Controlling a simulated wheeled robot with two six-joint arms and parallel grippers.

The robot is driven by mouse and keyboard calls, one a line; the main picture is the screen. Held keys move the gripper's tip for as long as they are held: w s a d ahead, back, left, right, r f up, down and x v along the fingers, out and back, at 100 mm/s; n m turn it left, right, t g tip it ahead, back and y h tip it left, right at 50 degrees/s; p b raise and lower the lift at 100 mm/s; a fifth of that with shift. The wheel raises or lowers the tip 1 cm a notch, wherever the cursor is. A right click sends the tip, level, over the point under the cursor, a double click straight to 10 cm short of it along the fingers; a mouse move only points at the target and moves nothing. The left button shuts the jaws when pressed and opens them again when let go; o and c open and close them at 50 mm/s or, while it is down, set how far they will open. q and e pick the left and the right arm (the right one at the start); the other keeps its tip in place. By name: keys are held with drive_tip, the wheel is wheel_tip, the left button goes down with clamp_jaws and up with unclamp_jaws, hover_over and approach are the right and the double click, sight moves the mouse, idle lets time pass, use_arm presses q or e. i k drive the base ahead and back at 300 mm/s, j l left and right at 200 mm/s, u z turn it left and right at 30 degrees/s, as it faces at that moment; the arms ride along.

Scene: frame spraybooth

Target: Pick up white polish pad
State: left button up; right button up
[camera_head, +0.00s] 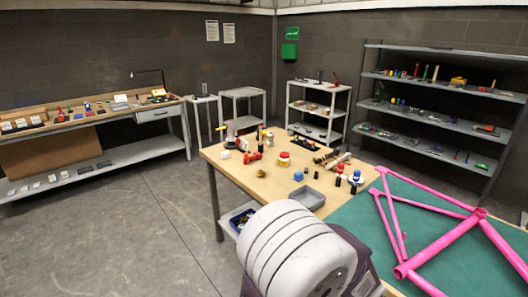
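No white polish pad can be made out for certain. A small white object (225,155) lies near the left edge of the wooden workbench (270,187). It is too small to tell whether it is the pad. Another white item with a blue part (356,178) stands near the bench's right side, and I cannot tell what it is. Neither of my grippers is in view.
The workbench also holds a red-and-yellow jar (284,159), a grey tray (307,197) and several small bottles. A pink bicycle frame (450,240) lies on a green mat (350,240). Shelves (440,90) stand at the back right. The floor (130,220) at left is clear.

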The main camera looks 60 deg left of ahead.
sight(226, 154)
drive_tip(key=u, duration=2.25)
